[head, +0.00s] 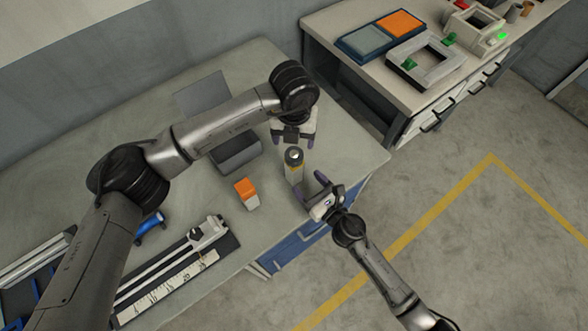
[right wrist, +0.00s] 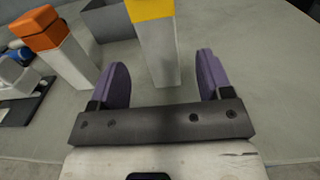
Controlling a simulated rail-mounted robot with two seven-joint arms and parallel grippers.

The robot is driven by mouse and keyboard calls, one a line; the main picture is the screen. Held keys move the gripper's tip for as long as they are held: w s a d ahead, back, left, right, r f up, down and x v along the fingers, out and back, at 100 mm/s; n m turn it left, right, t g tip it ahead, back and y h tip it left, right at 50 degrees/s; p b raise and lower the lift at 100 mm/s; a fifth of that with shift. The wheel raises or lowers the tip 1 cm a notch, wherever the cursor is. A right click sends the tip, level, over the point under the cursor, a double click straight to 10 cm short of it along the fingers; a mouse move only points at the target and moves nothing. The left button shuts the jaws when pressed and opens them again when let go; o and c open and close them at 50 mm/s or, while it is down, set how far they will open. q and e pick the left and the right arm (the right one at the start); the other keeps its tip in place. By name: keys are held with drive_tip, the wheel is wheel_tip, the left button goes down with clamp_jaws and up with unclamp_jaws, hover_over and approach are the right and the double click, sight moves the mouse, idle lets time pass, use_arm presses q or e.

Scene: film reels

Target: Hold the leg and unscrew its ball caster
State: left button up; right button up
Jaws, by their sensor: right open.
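A white block with an orange top (head: 247,193) stands left of the leg. A grey open bin (head: 235,153) sits behind it. A rail device with a scale (head: 175,270) lies at the front left. A side bench (head: 345,62) holds trays and a frame.

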sight(298, 173)
drive_tip(key=x, duration=0.7)
drive_tip(key=shift+w+a, duration=0.1)
drive_tip(key=shift+w, duration=0.1)
